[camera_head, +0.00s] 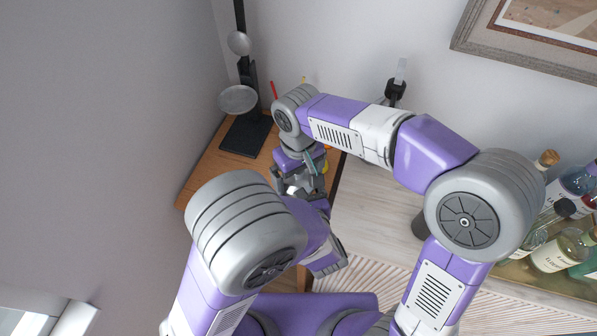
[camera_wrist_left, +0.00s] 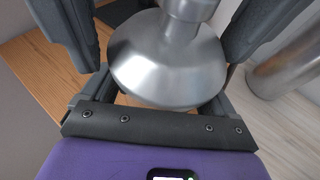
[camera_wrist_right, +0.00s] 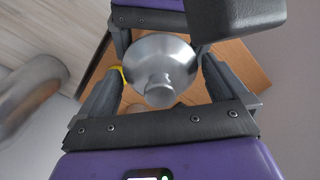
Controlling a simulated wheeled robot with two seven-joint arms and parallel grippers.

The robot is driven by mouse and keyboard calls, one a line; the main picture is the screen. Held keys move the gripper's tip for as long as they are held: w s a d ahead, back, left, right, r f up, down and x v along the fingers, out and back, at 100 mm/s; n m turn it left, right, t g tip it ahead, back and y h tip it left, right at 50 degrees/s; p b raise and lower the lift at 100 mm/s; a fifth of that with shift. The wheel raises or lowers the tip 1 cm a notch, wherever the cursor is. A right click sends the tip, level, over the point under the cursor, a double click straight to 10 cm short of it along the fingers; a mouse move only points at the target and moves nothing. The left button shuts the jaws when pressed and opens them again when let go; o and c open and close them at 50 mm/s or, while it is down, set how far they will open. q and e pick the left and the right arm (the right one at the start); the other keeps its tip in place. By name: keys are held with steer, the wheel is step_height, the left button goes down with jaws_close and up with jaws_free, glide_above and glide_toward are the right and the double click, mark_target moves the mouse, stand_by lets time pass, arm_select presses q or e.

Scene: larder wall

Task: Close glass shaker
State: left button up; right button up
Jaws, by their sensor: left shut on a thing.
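The glass shaker shows by its metal conical top, standing between my two grippers; its body is hidden. The metal top (camera_wrist_left: 168,58) fills the middle of the left wrist view, neck upward, and is seen from above in the right wrist view (camera_wrist_right: 160,70). My left gripper (camera_wrist_left: 160,88) is shut on the shaker. My right gripper (camera_head: 298,183) faces it from the opposite side. In the right wrist view its fingers stand apart, one on each side of the metal top, and look open. In the head view the shaker is hidden by my arms.
A wooden counter (camera_head: 212,168) lies under the grippers, with a black stand and round pan (camera_head: 238,99) at the back left. A metal cylinder (camera_wrist_left: 287,70) stands close by. Several bottles (camera_head: 556,250) crowd the right. The pale counter (camera_head: 372,200) between is mostly bare.

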steer(key=shift+r, duration=0.15)
step_height(320, 180, up, 12)
stand_by(0.4)
arm_select(q)
steer(key=o, duration=1.3)
steer(key=shift+c, duration=0.2)
steer(key=p+v, duration=0.1)
steer(key=v, duration=0.6)
steer(key=shift+s, duration=0.3)
arm_select(e)
steer(key=shift+r, duration=0.4)
arm_select(q)
steer(key=shift+r, duration=0.1)
